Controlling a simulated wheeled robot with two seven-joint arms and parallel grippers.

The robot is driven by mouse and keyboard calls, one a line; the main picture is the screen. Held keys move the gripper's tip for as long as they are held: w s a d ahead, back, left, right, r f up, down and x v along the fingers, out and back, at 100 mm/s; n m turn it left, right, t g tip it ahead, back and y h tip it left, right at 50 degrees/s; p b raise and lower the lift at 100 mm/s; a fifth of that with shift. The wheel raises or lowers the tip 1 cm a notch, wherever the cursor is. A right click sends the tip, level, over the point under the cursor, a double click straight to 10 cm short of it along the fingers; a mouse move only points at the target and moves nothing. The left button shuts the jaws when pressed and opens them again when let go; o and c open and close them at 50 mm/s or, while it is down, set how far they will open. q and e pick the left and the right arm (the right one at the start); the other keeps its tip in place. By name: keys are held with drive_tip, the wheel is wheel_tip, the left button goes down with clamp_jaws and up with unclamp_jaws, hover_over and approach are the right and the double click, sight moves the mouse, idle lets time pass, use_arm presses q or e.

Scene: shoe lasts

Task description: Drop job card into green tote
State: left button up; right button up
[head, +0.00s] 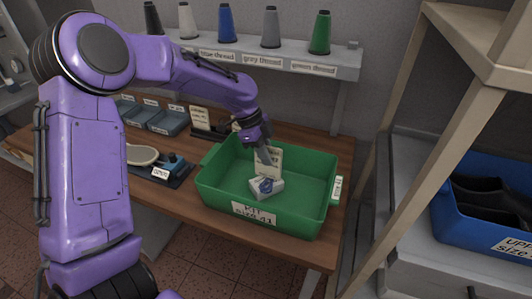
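The green tote (222,204) stands on the wooden bench, open at the top, with a label on its front. My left gripper (265,157) reaches over the tote from the upper left, with its fingers pointing down. It appears shut on the cream job card (273,166), which is upright inside the tote's outline. The fingers cover part of the card. My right gripper is not in view.
A shelf with labelled thread cones (227,24) runs behind the bench. Another card (201,118) stands behind the tote. Small grey-blue bins (168,122) and a dark tray (165,172) are to the left. A blue crate (465,222) with dark shoe-like pieces is on the right rack.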

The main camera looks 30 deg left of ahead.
use_arm(q)
drive_tip(key=o, duration=0.4)
drive_tip(key=shift+c, duration=0.2)
drive_tip(key=shift+w+f, duration=0.1)
drive_tip(key=shift+w, duration=0.15)
drive_tip(key=w+v, duration=0.1)
drive_tip(key=v, duration=0.9)
drive_tip(key=shift+s+a+r+b, duration=0.2)
drive_tip(key=shift+s+b, duration=0.25)
drive_tip(key=shift+s, duration=0.05)
